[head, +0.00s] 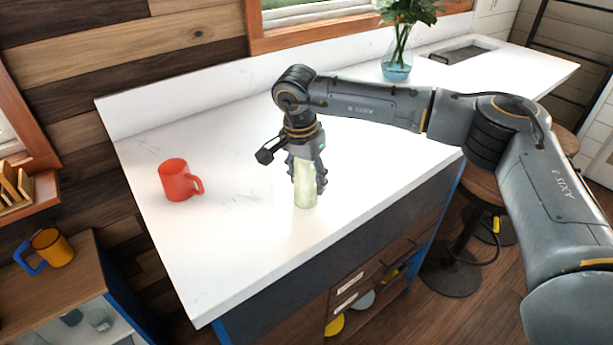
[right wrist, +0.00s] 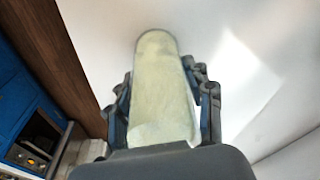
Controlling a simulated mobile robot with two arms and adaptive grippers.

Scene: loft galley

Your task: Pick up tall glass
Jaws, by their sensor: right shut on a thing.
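The tall glass (head: 304,190) is a pale yellow-green cylinder on the white counter in the head view, near its front edge. My right gripper (head: 307,178) comes down over it from above and is shut on it. In the right wrist view the glass (right wrist: 160,85) lies between the two fingers of my right gripper (right wrist: 163,105), one on each side. I cannot tell whether its base touches the counter. My left gripper is not in view.
A red mug (head: 175,181) stands on the counter (head: 225,245) to the left. A blue glass vase (head: 397,66) with leaves stands at the back, near a sink (head: 463,53). A stool (head: 478,192) is at right. The counter between mug and glass is clear.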

